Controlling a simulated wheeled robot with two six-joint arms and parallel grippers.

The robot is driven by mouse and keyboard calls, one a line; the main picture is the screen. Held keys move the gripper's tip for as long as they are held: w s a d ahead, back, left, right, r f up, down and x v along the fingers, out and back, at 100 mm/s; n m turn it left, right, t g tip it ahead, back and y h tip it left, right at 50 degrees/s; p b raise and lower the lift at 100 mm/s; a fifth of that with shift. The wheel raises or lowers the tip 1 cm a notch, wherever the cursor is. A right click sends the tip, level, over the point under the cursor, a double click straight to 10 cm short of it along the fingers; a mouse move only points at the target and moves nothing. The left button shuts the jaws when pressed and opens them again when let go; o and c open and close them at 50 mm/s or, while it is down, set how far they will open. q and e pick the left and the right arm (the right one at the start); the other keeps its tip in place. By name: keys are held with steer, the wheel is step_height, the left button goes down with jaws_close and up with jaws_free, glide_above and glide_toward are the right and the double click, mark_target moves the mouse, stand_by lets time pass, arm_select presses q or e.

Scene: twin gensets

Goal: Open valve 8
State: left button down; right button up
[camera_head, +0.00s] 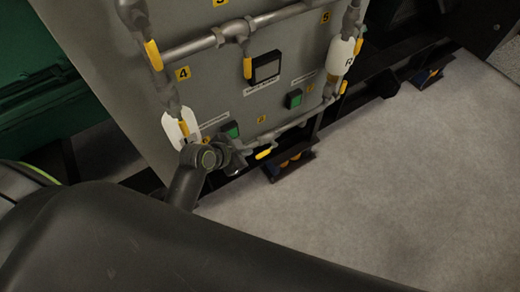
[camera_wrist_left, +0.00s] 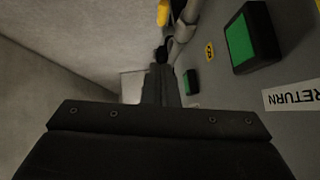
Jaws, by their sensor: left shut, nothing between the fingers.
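The grey panel carries pipes with yellow valve handles and small yellow number tags. A yellow handle (camera_head: 265,152) sits on the lower pipe, below a tag (camera_head: 261,119) whose number is too small to read surely. A yellow handle (camera_wrist_left: 163,12) and a tag (camera_wrist_left: 209,51) also show at the top of the left wrist view. My left gripper (camera_head: 238,160) is close to the panel's lower edge, just left of the lower-pipe handle. Its fingers (camera_wrist_left: 160,80) are shut and empty, pointing along the lower pipe, apart from the handle in the wrist view. My right gripper is out of view.
Green-faced boxes (camera_head: 294,99) (camera_wrist_left: 247,38) stand out from the panel. A white-labelled cylinder (camera_head: 341,57) hangs on the right pipe, and another white piece (camera_head: 180,128) is at left. A dark bracket (camera_head: 290,163) juts below the panel.

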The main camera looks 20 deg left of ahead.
arm_select(q)
glide_above(262, 155)
steer(key=s, duration=0.2)
step_height(262, 155, down, 6)
steer(key=shift+w+a+f+b, duration=0.15)
steer(key=shift+f, duration=0.85)
steer(key=shift+w+a+f+b, duration=0.1)
steer(key=shift+a+f+b, duration=0.05)
steer(key=shift+f, duration=0.8)
steer(key=shift+a+f+b, duration=0.1)
steer(key=shift+f+b, duration=0.45)
steer(key=shift+f, duration=0.15)
steer(key=shift+r, duration=0.1)
